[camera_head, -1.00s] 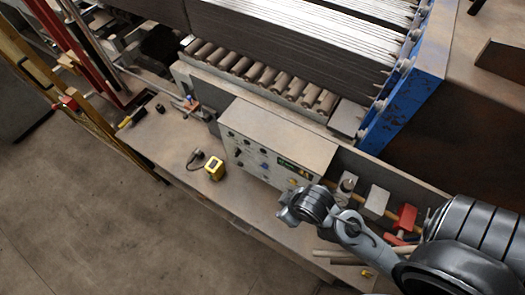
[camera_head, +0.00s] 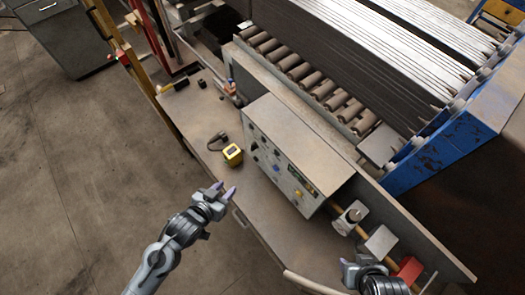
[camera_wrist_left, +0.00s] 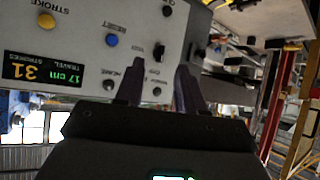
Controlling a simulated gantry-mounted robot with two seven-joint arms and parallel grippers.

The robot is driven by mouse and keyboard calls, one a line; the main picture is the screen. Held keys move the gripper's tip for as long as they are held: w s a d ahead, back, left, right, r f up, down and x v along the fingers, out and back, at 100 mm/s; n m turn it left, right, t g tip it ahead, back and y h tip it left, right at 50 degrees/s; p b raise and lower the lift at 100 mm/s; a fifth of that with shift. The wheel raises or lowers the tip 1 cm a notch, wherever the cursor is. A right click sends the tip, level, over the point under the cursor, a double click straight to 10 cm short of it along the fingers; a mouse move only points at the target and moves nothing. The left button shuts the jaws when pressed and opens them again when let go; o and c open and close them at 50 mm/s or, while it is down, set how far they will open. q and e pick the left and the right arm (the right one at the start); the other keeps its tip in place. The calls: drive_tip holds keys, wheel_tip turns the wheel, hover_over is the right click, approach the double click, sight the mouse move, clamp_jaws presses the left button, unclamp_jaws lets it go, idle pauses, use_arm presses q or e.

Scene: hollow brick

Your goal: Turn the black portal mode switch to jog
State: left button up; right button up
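The control box (camera_head: 300,150) stands on the bench, with dark knobs and coloured buttons on its front panel. In the left wrist view the panel (camera_wrist_left: 85,60) appears turned, with a black switch (camera_wrist_left: 158,52) above small lettering. I cannot read its setting or be sure that it is the portal mode switch. My left gripper (camera_head: 224,189) is open and empty, in front of the panel and apart from it. Its two separated fingers show in the left wrist view (camera_wrist_left: 158,88). My right gripper (camera_head: 357,264) is at the lower right; its fingers are unclear.
A yellow box (camera_head: 233,155) with a dark cable sits on the bench left of the control box. A red-headed tool (camera_head: 407,270) and pale-headed tools lie near my right gripper. A roller conveyor (camera_head: 300,70) is behind.

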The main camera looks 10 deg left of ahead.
use_arm(q)
drive_tip(key=w+d+f+m+t+h+b, duration=0.1)
drive_tip(key=w+f+m+t+h+b, duration=0.15)
drive_tip(key=w+f+h, duration=0.2)
drive_tip(key=m+t+h+b, duration=0.1)
drive_tip(key=m+h+b, duration=0.2)
drive_tip(key=h+b, duration=0.1)
approach(251, 148)
drive_tip(key=p+x, duration=0.2)
drive_tip(key=x, duration=0.6)
drive_tip(key=shift+w+d+f, duration=0.15)
drive_tip(key=shift+w, duration=0.1)
clamp_jaws()
